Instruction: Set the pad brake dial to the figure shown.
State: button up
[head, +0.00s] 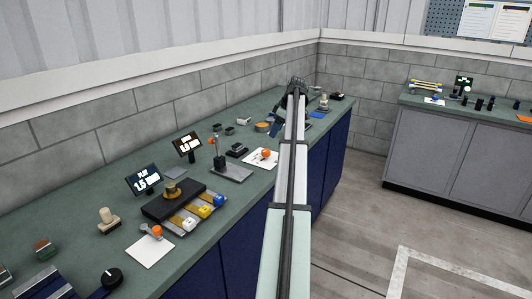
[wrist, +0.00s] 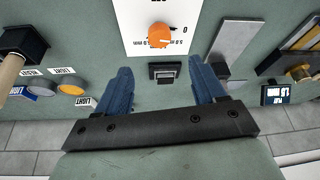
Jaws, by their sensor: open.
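An orange dial (wrist: 160,36) sits on a white printed card (wrist: 143,14) at the top of the wrist view. A "0" and some "mm" lettering are legible, but I cannot read a label naming the dial. In the head view, one orange dial (head: 266,153) is left of my arm and another (head: 156,231) is at the front left.
A small black block (wrist: 165,73) lies between my fingers in the wrist view. A second counter (head: 440,104) is at the right.

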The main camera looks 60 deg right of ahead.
aim_at(266, 151)
jog(key=x, duration=1.3)
jog(key=shift+s+f, duration=0.15)
jog(key=c, duration=1)
